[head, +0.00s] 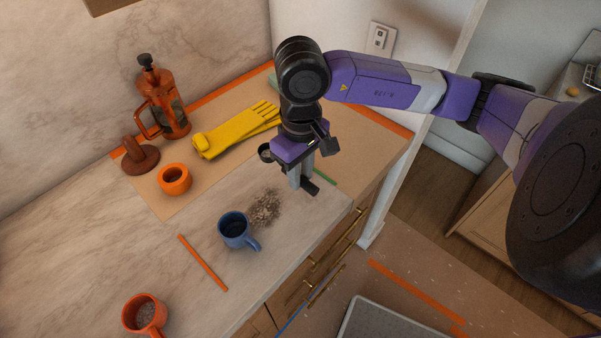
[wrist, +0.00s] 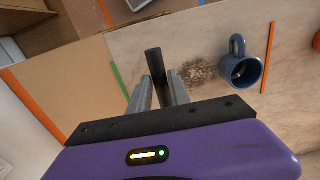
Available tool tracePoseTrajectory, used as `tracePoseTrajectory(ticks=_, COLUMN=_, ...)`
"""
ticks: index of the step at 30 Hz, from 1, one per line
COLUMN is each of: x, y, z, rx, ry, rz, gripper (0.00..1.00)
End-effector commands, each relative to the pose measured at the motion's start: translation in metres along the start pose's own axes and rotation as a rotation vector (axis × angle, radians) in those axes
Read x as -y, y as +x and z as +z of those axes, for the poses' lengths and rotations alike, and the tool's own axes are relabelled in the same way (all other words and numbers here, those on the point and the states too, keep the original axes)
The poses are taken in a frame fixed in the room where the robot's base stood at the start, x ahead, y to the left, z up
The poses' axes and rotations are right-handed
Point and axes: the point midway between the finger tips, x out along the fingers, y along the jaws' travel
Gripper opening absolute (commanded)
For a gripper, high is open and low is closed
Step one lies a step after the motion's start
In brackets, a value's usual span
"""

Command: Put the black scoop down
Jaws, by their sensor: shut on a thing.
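My gripper (head: 302,184) points down over the counter near its front edge, its two grey fingers shut on the black scoop. The scoop's dark handle end (head: 312,187) sticks out past the fingers on the front side. A small dark round cup (head: 265,151) shows on the other side of the gripper and looks like the scoop's bowl. In the wrist view the black handle (wrist: 154,62) runs between the fingers (wrist: 160,92); the bowl is hidden there. The scoop is low over the counter; I cannot tell whether it touches.
Brown grounds (head: 265,208) lie spilled beside a blue mug (head: 235,230). Yellow gloves (head: 235,131), an orange cup (head: 174,179), a brown tamper-like thing (head: 140,155) and an orange French press (head: 166,105) stand behind. Another orange mug (head: 144,314) is at the front left.

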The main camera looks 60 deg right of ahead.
Motion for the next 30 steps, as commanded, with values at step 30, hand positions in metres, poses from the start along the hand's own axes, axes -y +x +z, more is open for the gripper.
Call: tracePoseTrajectory(ticks=30, x=-0.001, y=0.045, z=0.000, rx=-0.002, ry=0.000, rz=0.002, gripper=0.00)
